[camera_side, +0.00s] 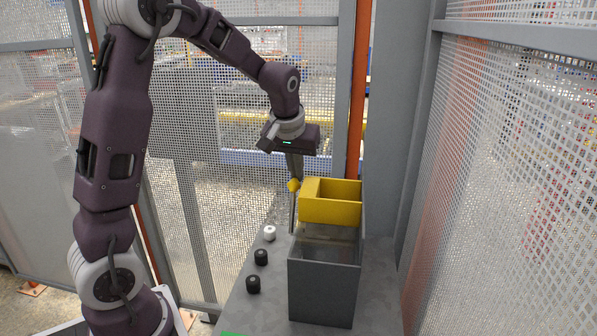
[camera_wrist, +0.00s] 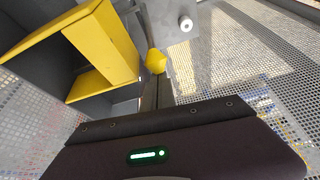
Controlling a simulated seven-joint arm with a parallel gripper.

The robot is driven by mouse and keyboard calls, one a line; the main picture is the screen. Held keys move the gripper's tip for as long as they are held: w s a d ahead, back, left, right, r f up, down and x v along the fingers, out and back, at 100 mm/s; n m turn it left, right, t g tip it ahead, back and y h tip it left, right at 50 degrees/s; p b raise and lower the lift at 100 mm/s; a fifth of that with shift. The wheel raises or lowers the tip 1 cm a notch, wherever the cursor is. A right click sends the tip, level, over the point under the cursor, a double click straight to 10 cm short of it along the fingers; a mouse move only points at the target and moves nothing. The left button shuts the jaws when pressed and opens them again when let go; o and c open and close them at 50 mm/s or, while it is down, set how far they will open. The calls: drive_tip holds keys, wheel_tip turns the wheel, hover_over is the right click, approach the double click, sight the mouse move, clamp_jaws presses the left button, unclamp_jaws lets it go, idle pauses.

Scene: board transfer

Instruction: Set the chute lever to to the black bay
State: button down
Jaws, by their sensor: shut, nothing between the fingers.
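The chute lever is a thin dark rod (camera_side: 292,215) with a yellow knob (camera_side: 293,185), standing at the left side of the grey bin. The knob also shows in the wrist view (camera_wrist: 156,61). The yellow chute (camera_side: 331,211) sits over the far part of the grey two-bay bin (camera_side: 322,289); its near part is uncovered. My gripper (camera_side: 296,176) is shut and empty, pointing down with its fingertips right at the knob. In the wrist view the fingers end just beside the knob; I cannot tell if they touch. Bay colours are not clear.
A white peg (camera_side: 269,232) and two black pegs, one in the middle (camera_side: 261,257) and one nearer (camera_side: 253,284), stand in a row on the grey table (camera_side: 384,299) left of the bin. Mesh fence panels (camera_side: 520,190) enclose the table at the back and right.

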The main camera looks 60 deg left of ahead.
drive_tip(key=s+d, duration=0.2)
drive_tip(key=s+d+r, duration=0.1)
drive_tip(key=s+d, duration=0.1)
drive_tip(key=shift+r, duration=0.15)
drive_tip(key=s+d+f, duration=0.2)
drive_tip(key=s+d, duration=0.3)
drive_tip(key=shift+s+d+f, duration=0.2)
drive_tip(key=shift+s+d, duration=0.2)
idle(0.4)
wheel_tip(320, 180, up, 8)
drive_tip(key=s+d+t, duration=0.1)
drive_tip(key=shift+f+y, duration=0.15)
drive_tip(key=shift+y, duration=0.15)
